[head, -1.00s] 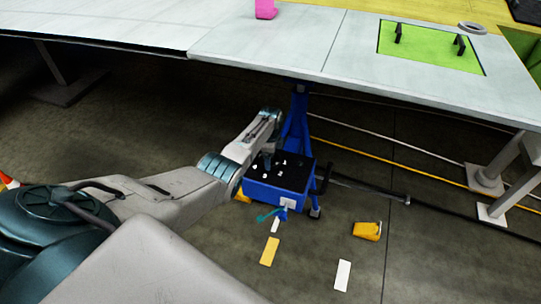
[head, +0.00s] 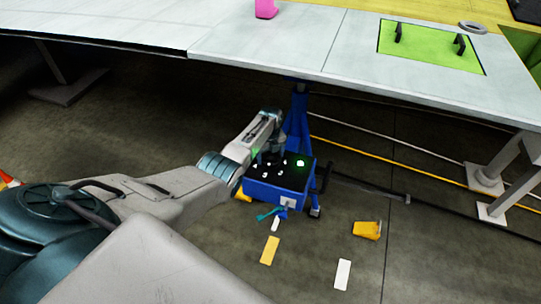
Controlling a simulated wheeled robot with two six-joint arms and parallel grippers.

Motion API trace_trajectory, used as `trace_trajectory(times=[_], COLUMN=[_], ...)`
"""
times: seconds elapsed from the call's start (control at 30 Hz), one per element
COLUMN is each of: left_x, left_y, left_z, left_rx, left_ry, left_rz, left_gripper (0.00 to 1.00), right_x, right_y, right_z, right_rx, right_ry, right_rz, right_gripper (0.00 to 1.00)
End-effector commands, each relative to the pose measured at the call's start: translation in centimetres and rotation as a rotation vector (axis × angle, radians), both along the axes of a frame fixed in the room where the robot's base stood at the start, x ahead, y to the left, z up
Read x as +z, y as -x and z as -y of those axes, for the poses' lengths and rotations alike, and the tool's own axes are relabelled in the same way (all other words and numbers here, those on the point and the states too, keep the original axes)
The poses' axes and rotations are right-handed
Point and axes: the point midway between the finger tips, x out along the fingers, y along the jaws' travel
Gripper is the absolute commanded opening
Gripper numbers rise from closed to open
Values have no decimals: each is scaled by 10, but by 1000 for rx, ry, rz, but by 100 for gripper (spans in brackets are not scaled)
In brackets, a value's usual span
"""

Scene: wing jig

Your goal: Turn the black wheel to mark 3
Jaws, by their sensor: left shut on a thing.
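A blue box (head: 264,191) with a black top stands on the floor at the foot of a blue stand. Several white marks show on its black top, and one mark (head: 300,162) at the right glows green. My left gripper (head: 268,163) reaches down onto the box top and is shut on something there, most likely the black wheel. The wheel itself is hidden or too dark to make out, and I cannot read the numbers. My right gripper is not in view.
The pale wing panel (head: 270,42) overhangs the box from behind. A blue stand post (head: 299,115) rises behind the box. A yellow block (head: 367,230) and yellow and white floor strips lie in front. Cables cross the floor at the right.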

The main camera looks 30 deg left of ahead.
Motion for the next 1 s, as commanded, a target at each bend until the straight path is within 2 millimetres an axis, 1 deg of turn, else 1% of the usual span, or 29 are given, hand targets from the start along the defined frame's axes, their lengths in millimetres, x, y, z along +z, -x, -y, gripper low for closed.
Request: trace_trajectory(times=[0.2, 0.4, 0.93, 0.97, 1.0], left_x=[1, 1, 1, 1, 1], left_y=[-1, -1, 0, 0, 0], left_z=[0, 0, 0, 0, 0], left_rx=[-117, -175, -196, -196, -196], left_ry=[1, 1, 1, 1, 1], left_rz=[2, 2, 2, 2, 2], left_gripper=[54, 54, 54, 82, 90], right_x=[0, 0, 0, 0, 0], right_y=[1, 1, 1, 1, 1], right_z=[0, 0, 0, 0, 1], right_rx=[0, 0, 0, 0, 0], right_ry=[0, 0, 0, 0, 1], right_rz=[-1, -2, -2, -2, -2], right_gripper=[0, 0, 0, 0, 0])
